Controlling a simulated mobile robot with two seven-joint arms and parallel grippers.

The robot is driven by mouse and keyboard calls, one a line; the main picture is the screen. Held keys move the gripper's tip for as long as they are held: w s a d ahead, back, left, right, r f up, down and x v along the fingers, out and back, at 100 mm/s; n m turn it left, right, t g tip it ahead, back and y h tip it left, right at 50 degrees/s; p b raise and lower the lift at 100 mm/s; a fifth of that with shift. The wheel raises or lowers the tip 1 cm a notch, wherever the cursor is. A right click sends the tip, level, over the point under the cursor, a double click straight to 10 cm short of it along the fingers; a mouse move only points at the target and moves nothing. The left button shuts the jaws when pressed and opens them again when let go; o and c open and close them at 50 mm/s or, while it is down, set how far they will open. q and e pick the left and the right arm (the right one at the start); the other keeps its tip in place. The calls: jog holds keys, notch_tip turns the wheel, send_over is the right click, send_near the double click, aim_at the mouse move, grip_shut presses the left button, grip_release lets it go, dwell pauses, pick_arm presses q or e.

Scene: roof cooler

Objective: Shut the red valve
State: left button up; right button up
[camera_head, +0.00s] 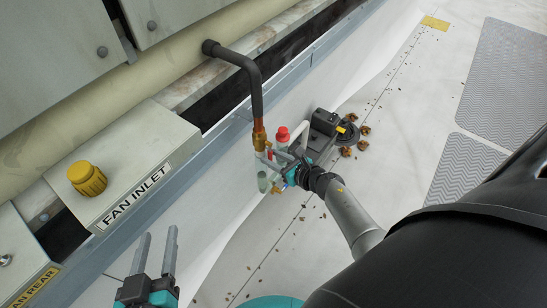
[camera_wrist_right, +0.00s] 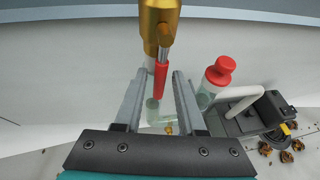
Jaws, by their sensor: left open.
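The brass valve (camera_head: 259,137) sits at the lower end of a dark bent pipe. Its red handle (camera_wrist_right: 160,80) hangs from a short metal stem on the brass body (camera_wrist_right: 158,22) in the right wrist view. My right gripper (camera_wrist_right: 160,92) is open, with one finger on each side of the red handle and a small gap to each. In the head view the right gripper (camera_head: 273,162) is at the valve and partly hides the handle. My left gripper (camera_head: 157,243) is open and empty at the lower left, well away from the valve.
A clear bottle with a red cap (camera_wrist_right: 219,70) stands close right of the handle. A dark pump-like device (camera_head: 325,122) is beside it, with scattered leaves (camera_head: 363,144). A FAN INLET box with a yellow knob (camera_head: 87,178) is at left. A metal ledge (camera_head: 205,148) runs behind.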

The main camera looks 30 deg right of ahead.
grip_shut()
dwell(1.1)
